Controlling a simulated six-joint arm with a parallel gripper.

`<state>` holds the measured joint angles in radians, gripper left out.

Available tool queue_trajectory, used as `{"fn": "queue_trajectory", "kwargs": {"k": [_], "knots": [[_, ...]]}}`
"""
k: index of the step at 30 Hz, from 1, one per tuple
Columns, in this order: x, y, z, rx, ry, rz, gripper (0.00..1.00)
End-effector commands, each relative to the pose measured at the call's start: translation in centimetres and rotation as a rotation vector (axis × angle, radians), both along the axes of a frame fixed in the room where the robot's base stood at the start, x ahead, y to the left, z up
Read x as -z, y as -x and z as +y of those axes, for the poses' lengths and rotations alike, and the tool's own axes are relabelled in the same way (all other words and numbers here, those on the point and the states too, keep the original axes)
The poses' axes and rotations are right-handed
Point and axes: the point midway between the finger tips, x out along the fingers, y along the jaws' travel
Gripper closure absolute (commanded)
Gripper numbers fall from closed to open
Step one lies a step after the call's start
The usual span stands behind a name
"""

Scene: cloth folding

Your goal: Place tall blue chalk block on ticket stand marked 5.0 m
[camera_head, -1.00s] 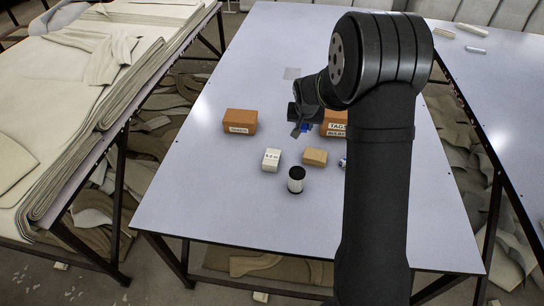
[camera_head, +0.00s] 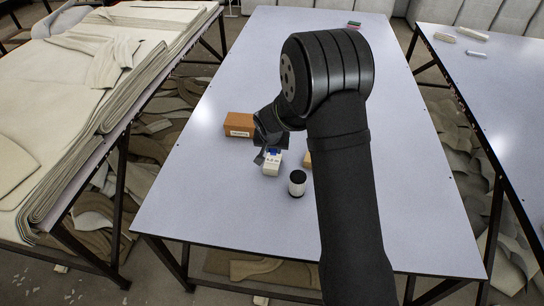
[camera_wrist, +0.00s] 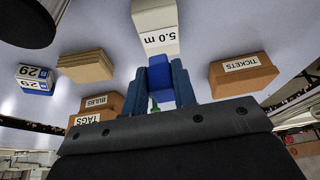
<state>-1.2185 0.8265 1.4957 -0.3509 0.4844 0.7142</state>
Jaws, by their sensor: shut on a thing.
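The blue chalk block (camera_wrist: 158,68) is between the two fingers of my gripper (camera_wrist: 160,78) in the wrist view, with my gripper shut on it. In the head view the blue block (camera_head: 273,153) shows at the upper edge of the white ticket stand (camera_head: 272,168). The stand marked 5.0 m (camera_wrist: 156,22) is just beyond the block in the wrist view. I cannot tell whether block and stand touch. My gripper (camera_head: 267,156) partly covers the stand's left side in the head view.
The brown TICKETS box (camera_head: 239,125) is close left of my gripper. A black-topped white cylinder (camera_head: 297,185) stands in front of the stand. A tan block (camera_wrist: 85,67), a TAGS box (camera_wrist: 86,121), a BULBS box (camera_wrist: 101,101) and a block marked 29 (camera_wrist: 34,78) stand nearby.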

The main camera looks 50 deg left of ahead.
Motion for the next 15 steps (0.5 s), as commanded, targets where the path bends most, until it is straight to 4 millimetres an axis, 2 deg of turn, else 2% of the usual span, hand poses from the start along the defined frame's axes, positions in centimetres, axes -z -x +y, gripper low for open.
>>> {"fn": "queue_trajectory", "kwargs": {"k": [5,12,15], "knots": [[1.0,0.2,0.4,0.001,0.000,0.001,0.97],[4.1,0.2,0.3,0.000,0.001,0.001,0.97],[4.2,0.2,0.4,0.001,-0.001,0.000,0.97]]}}
